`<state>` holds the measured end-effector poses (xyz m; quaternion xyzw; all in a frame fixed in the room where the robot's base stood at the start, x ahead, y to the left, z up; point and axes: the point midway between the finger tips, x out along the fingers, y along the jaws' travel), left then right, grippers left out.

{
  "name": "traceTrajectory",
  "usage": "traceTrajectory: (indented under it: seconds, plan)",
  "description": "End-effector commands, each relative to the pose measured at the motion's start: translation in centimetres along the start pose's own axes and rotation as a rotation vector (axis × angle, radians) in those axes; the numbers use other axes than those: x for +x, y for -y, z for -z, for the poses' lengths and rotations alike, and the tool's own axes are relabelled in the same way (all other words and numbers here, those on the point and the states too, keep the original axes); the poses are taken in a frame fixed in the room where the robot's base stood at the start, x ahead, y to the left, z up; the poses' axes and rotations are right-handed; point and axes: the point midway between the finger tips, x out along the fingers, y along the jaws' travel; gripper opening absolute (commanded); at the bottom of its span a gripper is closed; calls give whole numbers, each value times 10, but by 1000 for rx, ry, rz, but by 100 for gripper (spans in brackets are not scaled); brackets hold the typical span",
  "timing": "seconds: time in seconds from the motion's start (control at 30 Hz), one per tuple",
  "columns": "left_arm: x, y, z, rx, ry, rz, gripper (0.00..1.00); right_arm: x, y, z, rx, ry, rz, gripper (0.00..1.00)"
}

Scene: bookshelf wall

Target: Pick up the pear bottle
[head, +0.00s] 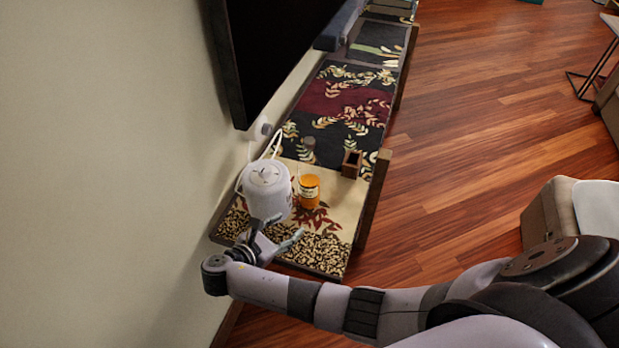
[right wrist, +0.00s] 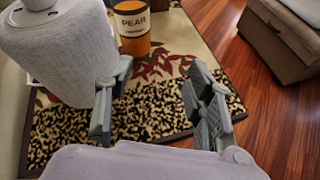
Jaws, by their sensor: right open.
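The pear bottle (head: 309,190) is a short orange jar with a pale label. It stands upright on the patterned surface (head: 325,225), just right of a white canister. My left gripper is not in view.
The white canister (head: 267,190) stands close left of the bottle, near the wall. A small brown wooden holder (head: 351,164) and a dark cylinder (head: 309,145) stand behind. A dark screen (head: 280,50) hangs at the left. Wooden floor (head: 470,130) is open to the right.

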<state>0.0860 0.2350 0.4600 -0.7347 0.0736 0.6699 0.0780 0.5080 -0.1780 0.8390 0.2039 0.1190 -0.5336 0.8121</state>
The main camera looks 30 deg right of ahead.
Motion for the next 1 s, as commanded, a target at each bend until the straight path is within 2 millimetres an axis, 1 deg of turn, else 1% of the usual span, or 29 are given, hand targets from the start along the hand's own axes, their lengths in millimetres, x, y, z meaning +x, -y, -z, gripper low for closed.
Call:
traceTrajectory:
  seconds: [0.03,0.1,0.2,0.23,0.3,0.37,0.47,0.7,0.8,0.9,1.0]
  plan:
    - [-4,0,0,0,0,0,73,-6,-25,-29,-62,112,-32,49]
    - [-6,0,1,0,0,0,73,-15,-48,-58,-136,242,-53,49]
    - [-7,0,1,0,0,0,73,-24,-66,-84,-198,366,-60,49]
    - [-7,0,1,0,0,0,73,-26,-69,-89,-209,389,-59,49]
    - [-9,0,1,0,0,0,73,-26,-73,-97,-223,421,-59,49]
    - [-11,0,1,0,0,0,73,-21,-75,-102,-228,430,-57,49]
    - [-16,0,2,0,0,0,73,-4,-76,-111,-229,430,-56,49]
    - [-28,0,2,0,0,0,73,44,-82,-131,-227,427,-56,49]
    - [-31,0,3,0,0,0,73,62,-84,-138,-225,424,-56,49]
    - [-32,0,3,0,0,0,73,74,-85,-142,-226,424,-57,49]
    - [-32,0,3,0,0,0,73,81,-86,-144,-225,421,-59,49]
